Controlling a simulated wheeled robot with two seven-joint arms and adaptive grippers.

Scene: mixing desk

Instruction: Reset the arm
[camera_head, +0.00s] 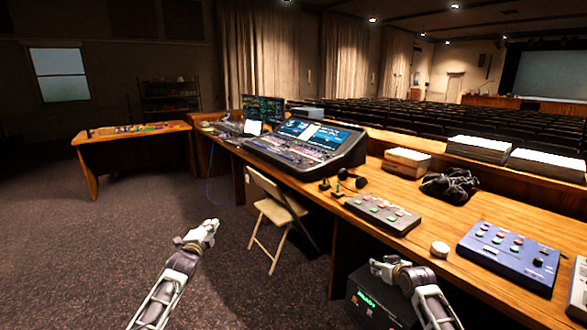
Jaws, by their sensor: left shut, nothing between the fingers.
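My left gripper (210,227) is at the end of the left arm, which comes in from the bottom left. It is shut and empty, over the carpeted floor to the left of the folding chair (278,208). My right gripper (378,266) is lower right, in front of the desk's front edge. In the picture it overlaps a dark box (372,305) with a small green display. Its fingers are too small and turned to tell whether they are open or shut.
The long wooden desk (345,200) holds a mixing console (305,145), a grey button box (383,213), a blue button box (508,256), a round white object (439,249) and black cables (450,184). A side table (135,140) stands back left. Open carpet lies left.

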